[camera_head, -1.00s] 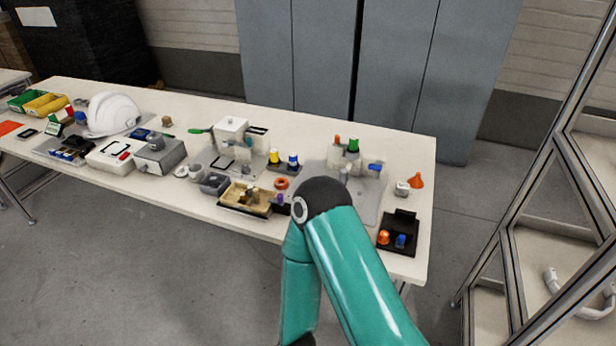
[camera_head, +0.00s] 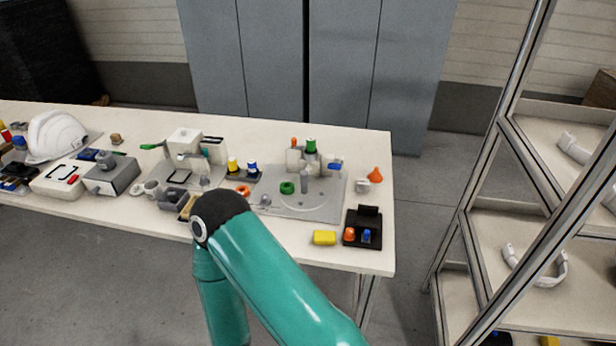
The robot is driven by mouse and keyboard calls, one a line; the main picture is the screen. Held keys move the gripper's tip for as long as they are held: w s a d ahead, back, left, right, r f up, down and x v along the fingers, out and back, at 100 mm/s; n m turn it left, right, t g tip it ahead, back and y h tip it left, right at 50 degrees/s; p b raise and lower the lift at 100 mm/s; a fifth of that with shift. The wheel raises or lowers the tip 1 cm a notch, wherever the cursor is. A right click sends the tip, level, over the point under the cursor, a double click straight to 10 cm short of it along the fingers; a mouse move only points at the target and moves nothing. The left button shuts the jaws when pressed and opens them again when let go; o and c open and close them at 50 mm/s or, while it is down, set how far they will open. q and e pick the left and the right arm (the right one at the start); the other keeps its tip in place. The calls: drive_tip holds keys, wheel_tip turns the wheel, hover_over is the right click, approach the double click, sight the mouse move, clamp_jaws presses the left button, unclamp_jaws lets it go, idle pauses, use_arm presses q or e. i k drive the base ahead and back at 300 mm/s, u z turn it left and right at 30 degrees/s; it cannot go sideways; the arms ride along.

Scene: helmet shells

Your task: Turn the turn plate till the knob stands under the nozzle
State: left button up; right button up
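The round turn plate (camera_head: 305,199) lies on a grey base plate (camera_head: 326,214) near the right end of the table. A fixture with a green cap (camera_head: 310,146) stands behind it, and a grey upright part that looks like the nozzle (camera_head: 304,182) rises over the back of the disc. A small grey round piece (camera_head: 265,201), possibly the knob, shows at the left; I cannot tell for sure. One of my teal arms crosses the lower middle. Neither gripper is in view.
A yellow block (camera_head: 324,238) and a black holder with orange and blue knobs (camera_head: 361,236) sit at the front right. An orange funnel (camera_head: 375,174) stands behind. A white helmet shell (camera_head: 56,137) is at the left. A shelf rack (camera_head: 480,200) stands right of the table.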

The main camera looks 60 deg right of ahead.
sight(309, 194)
drive_tip(key=z, duration=0.1)
drive_tip(key=k, duration=1.2)
drive_tip(key=z, duration=0.7)
drive_tip(key=i, duration=0.95)
drive_tip(key=z, duration=0.1)
